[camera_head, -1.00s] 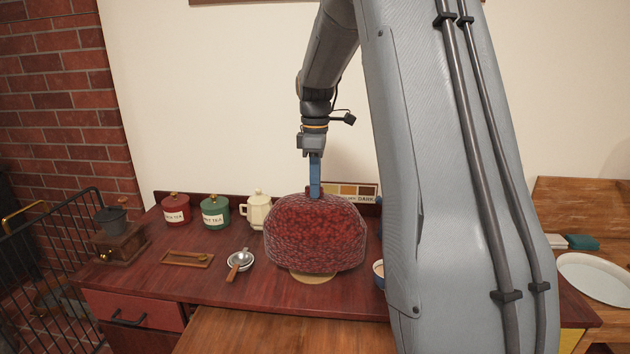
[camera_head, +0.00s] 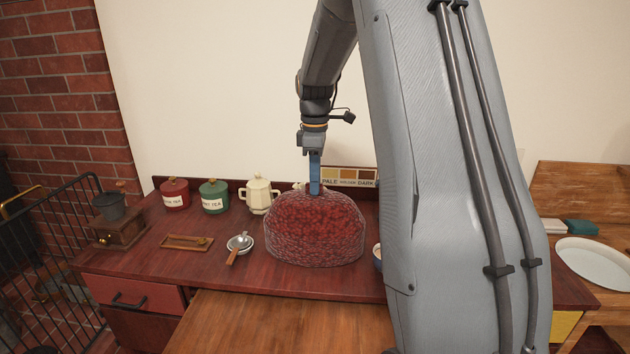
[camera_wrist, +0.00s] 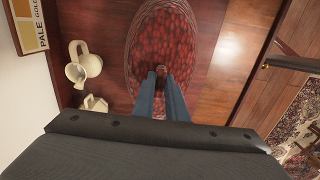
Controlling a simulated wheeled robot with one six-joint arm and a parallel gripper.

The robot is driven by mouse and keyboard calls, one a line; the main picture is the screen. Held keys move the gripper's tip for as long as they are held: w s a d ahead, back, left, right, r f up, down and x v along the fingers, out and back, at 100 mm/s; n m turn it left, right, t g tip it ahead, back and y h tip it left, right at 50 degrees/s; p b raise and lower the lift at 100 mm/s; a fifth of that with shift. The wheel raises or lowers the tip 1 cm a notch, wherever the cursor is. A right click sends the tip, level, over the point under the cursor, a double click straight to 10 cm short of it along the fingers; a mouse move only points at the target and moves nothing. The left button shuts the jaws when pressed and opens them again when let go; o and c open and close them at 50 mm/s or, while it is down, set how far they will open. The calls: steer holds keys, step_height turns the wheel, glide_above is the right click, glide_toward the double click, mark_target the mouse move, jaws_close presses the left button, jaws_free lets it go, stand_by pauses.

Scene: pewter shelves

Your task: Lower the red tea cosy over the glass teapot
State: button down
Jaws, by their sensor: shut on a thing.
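The red tea cosy (camera_head: 315,228) is a mottled dome with a paler, glassy-looking lower band. It stands upright at the middle of the dark red-brown counter. My gripper (camera_head: 315,190) is shut on its top from above; the wrist view shows both blue fingers (camera_wrist: 161,76) around a small red knob, with the cosy (camera_wrist: 160,35) below. The glass teapot cannot be made out; the cosy hides whatever is under it. The cosy's lower edge looks at or very near the counter, but I cannot tell whether it touches.
Left of the cosy are a cream pot (camera_head: 260,196), green canister (camera_head: 214,197), red canister (camera_head: 175,194), metal strainer (camera_head: 240,243), small wooden tray (camera_head: 187,242) and coffee grinder (camera_head: 120,228). A colour chart (camera_head: 347,177) stands behind. A bowl (camera_head: 377,256) is close on the right, partly hidden by my arm.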

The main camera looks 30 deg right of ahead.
steer(key=c, duration=1.7)
jaws_free()
steer(key=shift+r, duration=0.1)
step_height(320, 180, up, 8)
steer(key=shift+f+b, duration=0.2)
steer(key=shift+b, duration=0.9)
steer(key=s+a+f+m, duration=0.3)
steer(key=s+a+f, duration=0.2)
steer(key=s+f, duration=0.1)
steer(key=s+a+f+m+t, duration=0.1)
steer(key=s+a+f+m, duration=0.3)
steer(key=s, duration=0.5)
steer(key=s+a+f+m, duration=0.4)
steer(key=s+a+f, duration=0.3)
steer(key=a+f, duration=0.1)
steer(key=shift+s+a, duration=0.15)
steer(key=shift+s, duration=0.2)
